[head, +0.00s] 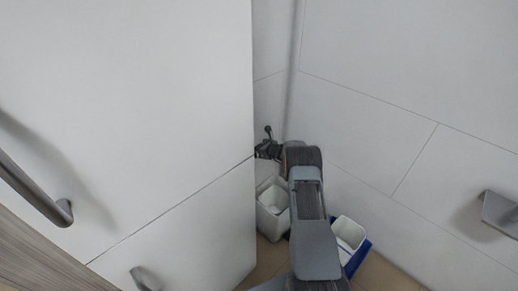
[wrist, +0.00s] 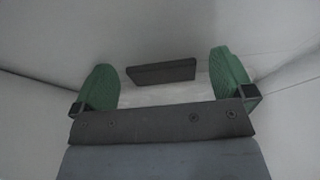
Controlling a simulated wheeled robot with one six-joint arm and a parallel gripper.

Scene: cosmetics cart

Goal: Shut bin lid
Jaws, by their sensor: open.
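A white bin (head: 272,210) stands on the floor in the corner, partly behind my arm in the head view. A second bin, white inside with a blue outside (head: 352,238), stands to the right of my arm. Both look open at the top; I cannot make out a lid for certain. My gripper (head: 268,146) is small and dark in the head view, above the white bin near the wall. In the wrist view its two green fingers (wrist: 165,82) are wide apart with nothing held. A dark flat bar (wrist: 161,71) shows beyond them against a pale surface; I cannot tell what it is.
A white cabinet (head: 130,110) with grey handles (head: 38,195) fills the left, its edge close to my gripper. A white panelled wall (head: 400,90) rises at the right, with another grey handle (head: 500,212). Little floor shows around the bins.

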